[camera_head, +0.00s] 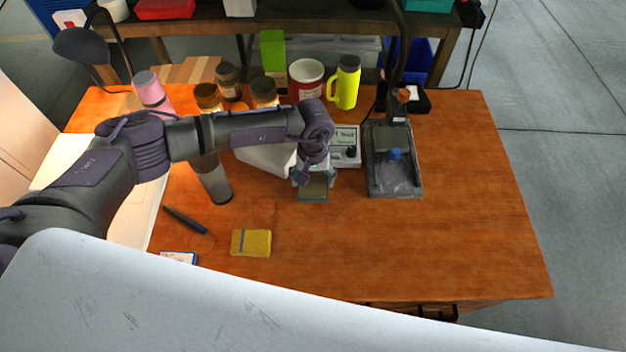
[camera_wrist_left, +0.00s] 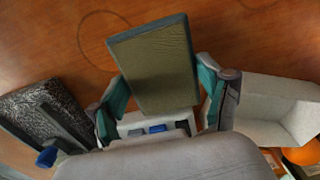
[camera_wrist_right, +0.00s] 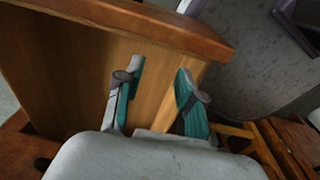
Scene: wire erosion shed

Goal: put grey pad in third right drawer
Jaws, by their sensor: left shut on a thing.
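A rectangular pad with an olive-grey face and dark grey edges (camera_wrist_left: 155,62) is held between the fingers of my left gripper (camera_wrist_left: 162,88). In the head view the held pad (camera_head: 314,187) is over the middle of the table, and my left gripper (camera_head: 313,172) points down at it. My right gripper (camera_wrist_right: 155,82) is open and empty, with its fingers apart in front of a wooden panel of the table (camera_wrist_right: 95,65). In the head view, dark drawer handles (camera_head: 438,312) show just below the front edge; the drawer fronts are mostly hidden.
A yellow pad with a blue stripe (camera_head: 258,243) and a dark pen (camera_head: 185,219) lie on the table. The right front tabletop (camera_head: 470,250) is clear.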

